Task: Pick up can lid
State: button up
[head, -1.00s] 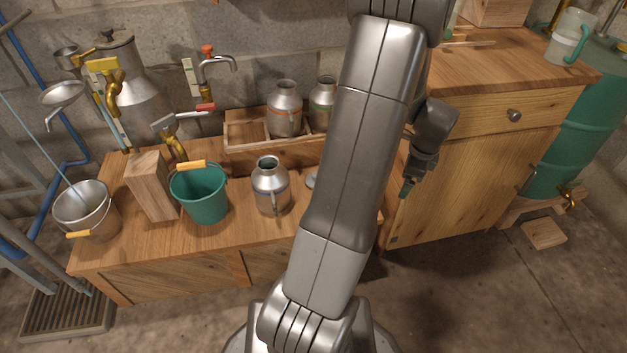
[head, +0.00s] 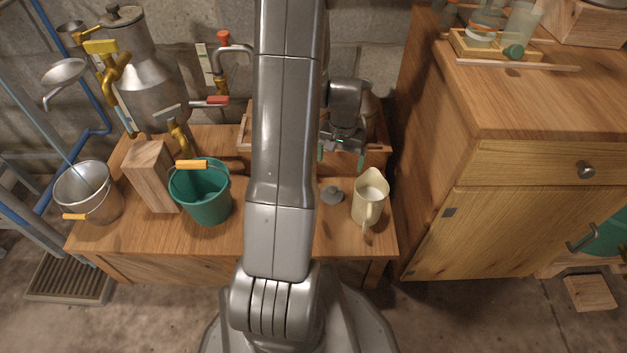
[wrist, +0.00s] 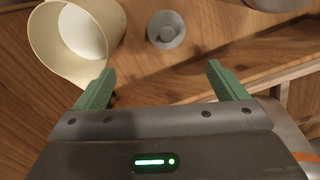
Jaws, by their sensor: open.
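The can lid (head: 331,195) is a small grey round piece lying on the wooden bench top, just left of a cream jug. It also shows in the wrist view (wrist: 166,30), near the top middle, as a grey disc with a raised round centre. My gripper (head: 341,158) is open and empty, with green fingers pointing down above the bench. In the wrist view, the fingertips (wrist: 160,70) are apart and the lid lies beyond the gap between them, not touching either.
The cream jug (head: 369,198) stands close beside the lid. A wooden crate (head: 374,158) is behind, partly hidden by my arm. A teal bucket (head: 202,195) and wooden block (head: 150,176) are at left. A cabinet (head: 490,215) rises at right.

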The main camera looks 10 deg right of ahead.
jog(key=f+n, duration=0.1)
jog(key=b, duration=0.3)
send_over(332, 189)
jog(key=f, duration=0.5)
jog(key=d+f, duration=0.1)
jog(key=f, duration=0.1)
jog(key=shift+w+f, duration=0.25)
jog(key=shift+f, duration=0.1)
jog(key=f+b, duration=0.2)
jog(key=f, duration=0.1)
jog(key=a+f, duration=0.1)
jog(key=shift+s+f+b, duration=0.25)
jog(key=shift+s+b, duration=0.05)
jog(key=shift+b, duration=0.1)
jog(key=shift+f, duration=0.45)
jog(key=shift+r, duration=0.1)
jog(key=shift+c, duration=0.2)
jog(key=c, duration=1)
